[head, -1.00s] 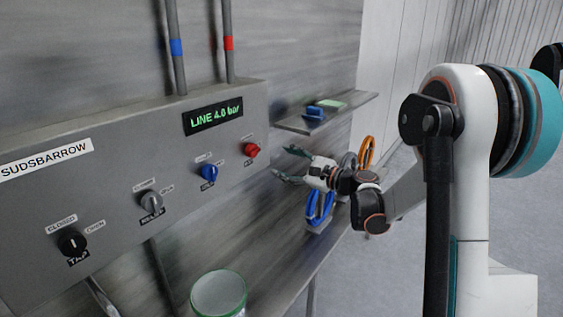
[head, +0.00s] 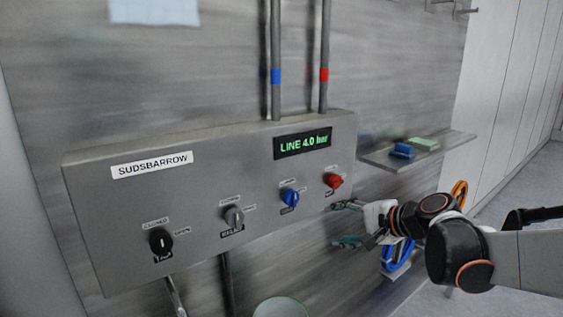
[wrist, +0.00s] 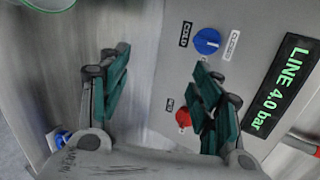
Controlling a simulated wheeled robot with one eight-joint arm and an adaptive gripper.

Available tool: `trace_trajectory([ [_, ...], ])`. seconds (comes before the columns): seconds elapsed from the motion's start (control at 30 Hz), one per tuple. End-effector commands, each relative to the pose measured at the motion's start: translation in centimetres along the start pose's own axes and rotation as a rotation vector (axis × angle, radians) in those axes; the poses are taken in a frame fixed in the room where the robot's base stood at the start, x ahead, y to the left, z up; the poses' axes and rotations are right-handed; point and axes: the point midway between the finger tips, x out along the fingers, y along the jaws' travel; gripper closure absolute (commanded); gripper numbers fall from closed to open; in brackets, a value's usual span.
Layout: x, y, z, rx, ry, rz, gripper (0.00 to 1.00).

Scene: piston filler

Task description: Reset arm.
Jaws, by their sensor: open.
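My gripper (head: 346,223) is open and empty in the head view, at the right end of the grey control panel (head: 100,215) and below the red knob. In the wrist view my gripper (wrist: 160,95) shows its two teal-padded fingers wide apart. The red knob (head: 333,181) and the blue knob (head: 289,197) are on the panel. In the wrist view the red knob (wrist: 183,118) is just left of the right finger, and the blue knob (wrist: 207,41) is above that finger. I cannot tell whether a finger touches the panel.
A small shelf (head: 378,160) holds a blue item (head: 402,151). Blue (head: 398,256) and orange (head: 460,194) loops hang near my arm. A green-rimmed container (head: 280,307) stands below the panel.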

Motion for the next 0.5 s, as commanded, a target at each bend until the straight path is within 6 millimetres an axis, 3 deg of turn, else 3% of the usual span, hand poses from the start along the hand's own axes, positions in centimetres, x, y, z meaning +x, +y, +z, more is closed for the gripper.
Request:
trace_trajectory([
  [0.03, -0.7, 0.8, 1.8, -0.073, 0.005, 0.044, 0.41],
  [0.2, -3.1, 3.8, 6.0, -0.332, 0.025, 0.194, 0.41],
  [0.5, -10.2, 9.6, 9.8, -0.719, 0.076, 0.432, 0.41],
])
